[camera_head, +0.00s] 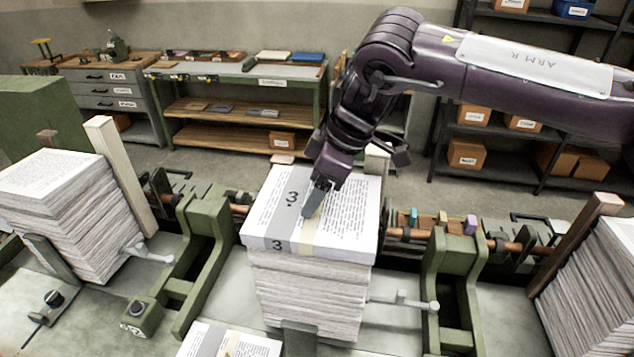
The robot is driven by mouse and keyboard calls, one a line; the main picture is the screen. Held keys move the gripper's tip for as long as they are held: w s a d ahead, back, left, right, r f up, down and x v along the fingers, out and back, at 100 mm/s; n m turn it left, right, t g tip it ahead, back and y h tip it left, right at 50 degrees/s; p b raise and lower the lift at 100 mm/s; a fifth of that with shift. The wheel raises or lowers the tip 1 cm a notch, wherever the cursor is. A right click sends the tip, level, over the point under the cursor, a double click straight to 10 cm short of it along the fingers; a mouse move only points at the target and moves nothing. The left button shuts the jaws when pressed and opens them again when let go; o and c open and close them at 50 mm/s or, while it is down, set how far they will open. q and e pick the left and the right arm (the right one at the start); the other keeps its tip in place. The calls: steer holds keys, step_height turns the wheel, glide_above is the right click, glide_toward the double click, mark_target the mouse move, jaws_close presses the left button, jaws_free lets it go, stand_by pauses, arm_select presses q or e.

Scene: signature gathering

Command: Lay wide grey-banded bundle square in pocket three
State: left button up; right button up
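A wide white bundle (350,215) with a grey band and a pale strip, marked 3, lies flat on the middle paper stack (310,295). Its front and left edges stand out slightly past the stack below. My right gripper (313,204) points down onto the bundle's top near the bands. Its fingers look closed together, with no paper between them; the tips look in contact with the top or just above it. Another banded bundle (205,342) lies low in front, cut off by the picture's edge. My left gripper is not in view.
Green frames (200,265) and (452,285) stand on both sides of the middle stack. A metal lever (405,302) sticks out at its right. More paper stacks stand left (65,210) and right (600,290) beside wooden posts. Benches and shelves are behind.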

steer(key=shift+w+f, duration=0.1)
steer(key=shift+f, duration=0.25)
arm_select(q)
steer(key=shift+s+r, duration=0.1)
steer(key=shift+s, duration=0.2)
arm_select(e)
steer(key=o, duration=1.4)
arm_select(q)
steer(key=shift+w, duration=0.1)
arm_select(e)
steer(key=shift+d+r+b, duration=0.15)
steer(key=shift+r+b, duration=0.2)
steer(key=shift+b, duration=0.1)
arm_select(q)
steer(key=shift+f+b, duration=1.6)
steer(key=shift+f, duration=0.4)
arm_select(e)
steer(key=v, duration=1.1)
steer(key=shift+r, duration=0.15)
